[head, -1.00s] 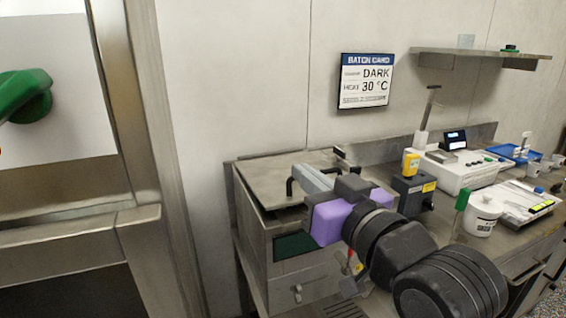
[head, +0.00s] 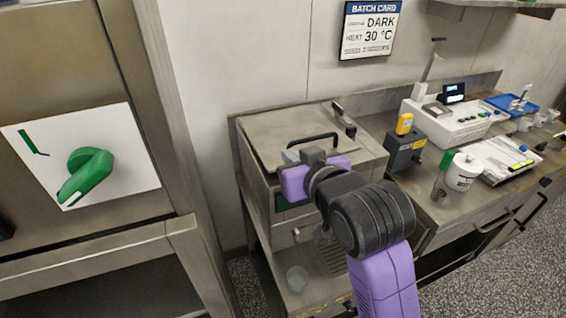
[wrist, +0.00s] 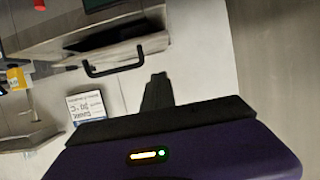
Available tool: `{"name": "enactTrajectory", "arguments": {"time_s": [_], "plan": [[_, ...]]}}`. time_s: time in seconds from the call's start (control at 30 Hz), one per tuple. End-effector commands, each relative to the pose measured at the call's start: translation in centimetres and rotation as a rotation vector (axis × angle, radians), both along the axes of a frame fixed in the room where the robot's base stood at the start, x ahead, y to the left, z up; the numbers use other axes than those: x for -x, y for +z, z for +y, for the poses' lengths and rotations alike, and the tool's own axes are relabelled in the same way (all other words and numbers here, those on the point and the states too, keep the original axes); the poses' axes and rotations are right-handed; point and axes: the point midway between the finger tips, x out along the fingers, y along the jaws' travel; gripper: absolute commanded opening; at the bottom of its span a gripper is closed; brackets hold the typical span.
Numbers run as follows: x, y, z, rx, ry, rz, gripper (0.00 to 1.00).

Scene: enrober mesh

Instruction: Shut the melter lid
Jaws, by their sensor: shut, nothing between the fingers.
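The melter (head: 257,190) is a steel box against the wall. Its lid (head: 275,125), a flat steel plate with a black bar handle (head: 312,139), lies low over the box top. In the wrist view, which is turned over, the handle (wrist: 113,69) stands out from the lid's edge. My gripper (head: 289,156) is by the lid's front, close to the handle, and partly hidden by my wrist. In the wrist view my fingers (wrist: 157,92) are together, empty and apart from the handle.
A dark box with a yellow top (head: 404,124) stands right of the melter, with a white machine (head: 455,121) and a white tub (head: 463,171) beyond. A steel cabinet with a green rotary handle (head: 87,175) is at left. A clear cup (head: 297,279) sits on the shelf below.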

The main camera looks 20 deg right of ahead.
Motion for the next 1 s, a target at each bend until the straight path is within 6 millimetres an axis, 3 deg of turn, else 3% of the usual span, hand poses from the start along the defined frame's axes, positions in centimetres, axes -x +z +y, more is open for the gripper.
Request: {"name": "enactTrajectory", "arguments": {"time_s": [0.27,0.53,1.0], "plan": [[-5.2,-1.8,0.0,0.001,0.000,0.001,0.00],[-4.7,-5.3,0.0,0.000,0.001,0.002,0.00],[-4.7,-5.9,0.0,0.000,0.001,-0.001,0.00]]}}
